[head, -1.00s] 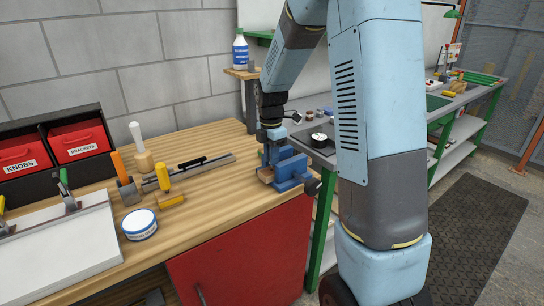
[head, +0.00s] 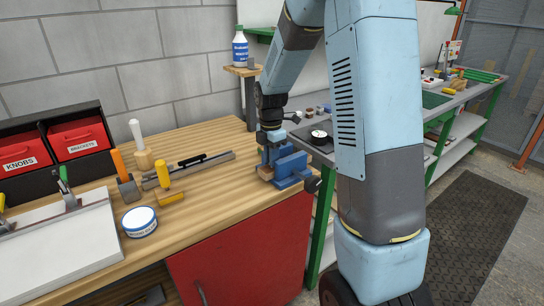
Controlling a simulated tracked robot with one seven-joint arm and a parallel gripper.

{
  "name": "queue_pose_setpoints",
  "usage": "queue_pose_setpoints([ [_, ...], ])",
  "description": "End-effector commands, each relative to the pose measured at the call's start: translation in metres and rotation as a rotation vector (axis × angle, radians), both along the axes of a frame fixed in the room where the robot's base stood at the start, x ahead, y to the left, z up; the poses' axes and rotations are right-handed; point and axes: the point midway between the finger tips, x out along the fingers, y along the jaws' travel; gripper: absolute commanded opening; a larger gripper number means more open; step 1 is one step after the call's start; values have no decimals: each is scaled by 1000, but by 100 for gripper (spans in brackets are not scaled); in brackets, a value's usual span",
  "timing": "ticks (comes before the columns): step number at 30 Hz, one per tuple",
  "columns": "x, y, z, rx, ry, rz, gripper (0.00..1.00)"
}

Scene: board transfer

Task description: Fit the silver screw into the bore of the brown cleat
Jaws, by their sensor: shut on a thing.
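The blue vise (head: 292,170) stands at the right end of the wooden bench. A small brown block, which looks like the brown cleat (head: 265,173), sits at its left side by the jaws. My gripper (head: 271,146) points down right over the vise and cleat, very close to them. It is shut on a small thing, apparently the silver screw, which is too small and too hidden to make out. The bore is not visible from here, and I cannot tell whether the screw touches it.
On the wooden bench (head: 215,205) are a white round tin (head: 140,222), a yellow-handled tool (head: 163,174), a metal rail (head: 205,165) and red bins (head: 80,140). A grey bench with small parts lies behind my arm. The bench front near the vise is clear.

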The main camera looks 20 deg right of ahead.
Motion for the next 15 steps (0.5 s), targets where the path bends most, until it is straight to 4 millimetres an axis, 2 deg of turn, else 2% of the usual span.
queue_pose_setpoints([
  [10, 0, 0, -6, 0, 0, 0, 0],
  [11, 0, 0, -6, 0, 0, 0, 19],
  [15, 0, 0, -6, 0, 0, 0, 33],
])
